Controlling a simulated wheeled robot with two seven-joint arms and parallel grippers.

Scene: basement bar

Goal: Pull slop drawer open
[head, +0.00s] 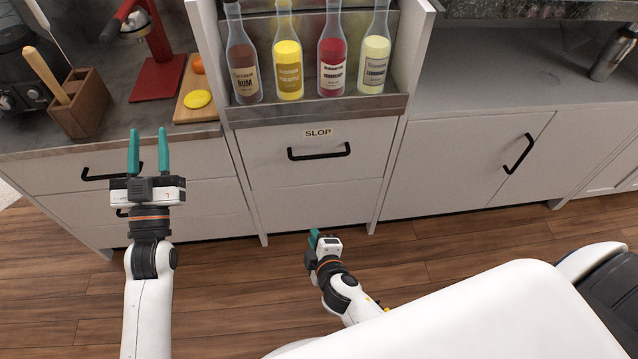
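The slop drawer (280,165) is a white drawer front under the bottle shelf, with a "SLOP" label (318,133) at its top. Its black bar handle (319,152) is in plain view, and the drawer front looks flush with the cabinet. My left gripper (149,150) is open, its two teal fingers apart and empty, to the left of the slop drawer and in front of the left drawers. My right gripper (314,238) is low, below the slop drawer. Its teal fingers are seen at a steep angle and the gap between them is unclear. Neither gripper touches the handle.
Several bottles (289,60) stand on the shelf above the drawer. Left drawers have a black handle (112,172) near my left gripper. A right cabinet has a black handle (518,153). Wooden floor (450,255) lies open in front of the cabinets.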

